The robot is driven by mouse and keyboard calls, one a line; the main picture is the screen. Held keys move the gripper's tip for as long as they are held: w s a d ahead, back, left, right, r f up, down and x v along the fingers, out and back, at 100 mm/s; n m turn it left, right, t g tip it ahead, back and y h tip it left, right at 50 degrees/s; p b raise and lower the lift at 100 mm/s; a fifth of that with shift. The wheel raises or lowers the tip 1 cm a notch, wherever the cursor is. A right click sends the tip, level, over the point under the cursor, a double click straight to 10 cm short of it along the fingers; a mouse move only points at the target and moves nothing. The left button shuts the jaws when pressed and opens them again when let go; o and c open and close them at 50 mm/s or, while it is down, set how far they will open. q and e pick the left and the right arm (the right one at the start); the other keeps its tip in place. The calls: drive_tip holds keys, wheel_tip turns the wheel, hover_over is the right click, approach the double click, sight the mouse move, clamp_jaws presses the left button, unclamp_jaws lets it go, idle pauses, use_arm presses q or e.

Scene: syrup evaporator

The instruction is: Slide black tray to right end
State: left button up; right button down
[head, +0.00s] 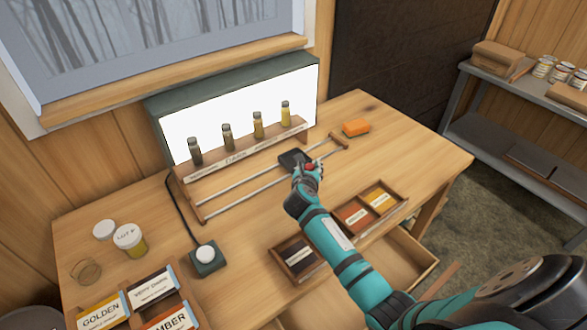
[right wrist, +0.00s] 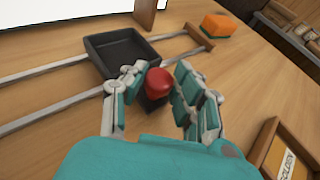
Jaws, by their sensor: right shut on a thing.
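The black tray (head: 292,159) sits on two metal rails (head: 250,186) in front of the light box, right of their middle. In the right wrist view the empty square tray (right wrist: 123,57) has a red knob (right wrist: 158,82) on its near side. My right gripper (head: 308,170) is at the near side of the tray. In the right wrist view its fingers (right wrist: 160,92) are closed around the red knob. A wooden end stop (head: 339,143) stands at the right end of the rails, a short gap from the tray. My left gripper is not in view.
An orange block (head: 355,127) lies just beyond the right end stop. Several vials stand on a wooden rack (head: 245,150) behind the rails. A wooden label tray (head: 368,211) and a button box (head: 206,259) are nearer. The table's right corner is clear.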

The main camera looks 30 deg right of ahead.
drive_tip(key=d, duration=0.4)
drive_tip(key=w+d+p, duration=0.1)
drive_tip(key=d, duration=0.3)
drive_tip(key=d+p, duration=0.1)
drive_tip(key=d, duration=0.3)
drive_tip(key=shift+w, duration=0.3)
drive_tip(key=shift+d, duration=0.5)
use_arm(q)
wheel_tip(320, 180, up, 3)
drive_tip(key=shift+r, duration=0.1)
use_arm(e)
drive_tip(key=shift+w+r, duration=0.1)
drive_tip(key=shift+r, duration=0.05)
drive_tip(key=c, duration=1.4)
unclamp_jaws()
drive_tip(key=o, duration=0.4)
drive_tip(key=shift+d, duration=0.15)
